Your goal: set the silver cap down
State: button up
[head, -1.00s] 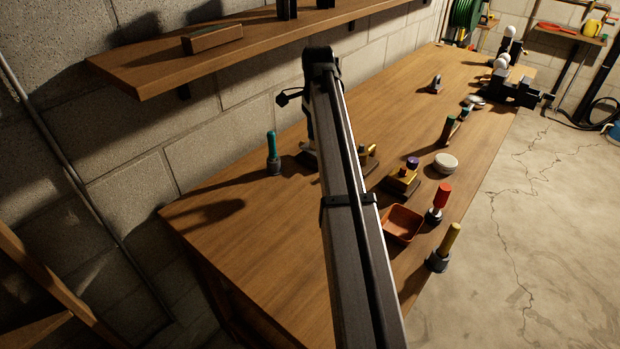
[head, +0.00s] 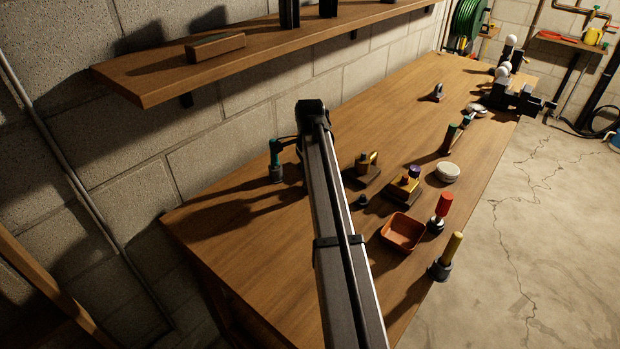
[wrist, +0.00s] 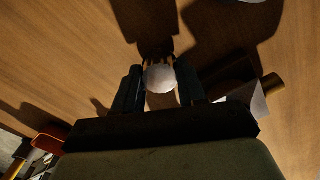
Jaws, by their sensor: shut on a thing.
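In the wrist view, my gripper (wrist: 160,80) is shut on a pale, round-topped thing, which I take to be the silver cap (wrist: 160,77). The cap sits between the two dark fingers, over the wooden bench top (wrist: 75,50). I cannot tell whether its underside touches the wood. In the head view my own arm hides the cap and the fingertips, close to the wall side of the bench (head: 235,240).
A teal-handled tool (head: 276,160) stands left of my arm. To the right are wooden blocks with brass parts (head: 404,187), an orange tray (head: 403,232), a red-handled tool (head: 441,210), a yellow-handled tool (head: 447,257) and a white round lid (head: 447,172). A shelf (head: 250,55) overhangs the back.

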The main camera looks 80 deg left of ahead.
jog(key=shift+f, duration=0.3)
jog(key=shift+f, duration=0.1)
jog(key=o, duration=1.2)
notch_tip(320, 180, up, 12)
jog(key=shift+r, duration=0.15)
